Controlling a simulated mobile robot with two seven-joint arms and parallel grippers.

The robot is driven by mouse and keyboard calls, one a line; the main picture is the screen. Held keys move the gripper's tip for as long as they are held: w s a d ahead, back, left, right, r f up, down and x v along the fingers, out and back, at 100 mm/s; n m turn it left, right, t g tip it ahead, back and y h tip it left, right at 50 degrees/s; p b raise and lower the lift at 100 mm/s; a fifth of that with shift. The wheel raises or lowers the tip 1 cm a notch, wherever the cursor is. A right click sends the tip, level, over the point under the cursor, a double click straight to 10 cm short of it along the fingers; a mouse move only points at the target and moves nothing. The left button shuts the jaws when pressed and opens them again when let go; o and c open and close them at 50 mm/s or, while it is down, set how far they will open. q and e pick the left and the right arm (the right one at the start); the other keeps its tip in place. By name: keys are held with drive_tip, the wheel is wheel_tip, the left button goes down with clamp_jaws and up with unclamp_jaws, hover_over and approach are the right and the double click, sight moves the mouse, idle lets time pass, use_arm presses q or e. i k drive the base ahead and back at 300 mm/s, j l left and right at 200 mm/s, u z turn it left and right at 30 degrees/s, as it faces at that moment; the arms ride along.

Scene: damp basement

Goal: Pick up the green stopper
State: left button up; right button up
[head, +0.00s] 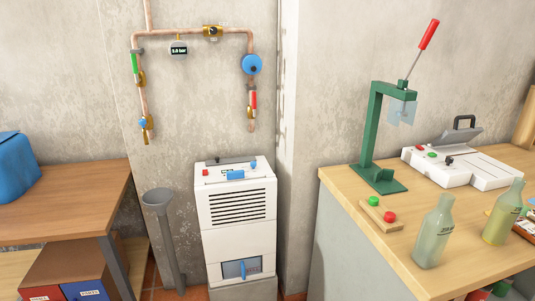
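A small green stopper (373,201) sits on a small wooden block (366,211) on the right workbench. A red stopper (389,216) sits on the same block, just to the right and nearer. The green stopper is in plain sight, with nothing on top of it. Neither of my grippers shows in the head view.
A green lever press (369,130) stands behind the block on the right workbench (345,185). Two bottles, one pale green (433,235) and one yellowish (501,215), stand to the right. A white flat device (480,168) lies behind them. A white dehumidifier-like unit (240,235) stands left of the bench.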

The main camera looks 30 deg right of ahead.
sight(373, 201)
drive_tip(key=i+z, duration=0.2)
drive_tip(key=z, duration=0.25)
drive_tip(key=i+j+z, duration=0.15)
drive_tip(key=z, duration=0.35)
drive_tip(key=i+j+z, duration=0.15)
drive_tip(key=z, duration=0.3)
drive_tip(key=i+j+z, duration=0.1)
drive_tip(key=j+z, duration=0.15)
drive_tip(key=z, duration=0.25)
drive_tip(key=j+z, duration=0.25)
drive_tip(key=z, duration=0.2)
drive_tip(key=i+j+z, duration=0.15)
drive_tip(key=j+z, duration=0.25)
drive_tip(key=i+j+z, duration=0.1)
drive_tip(key=j+z, duration=0.3)
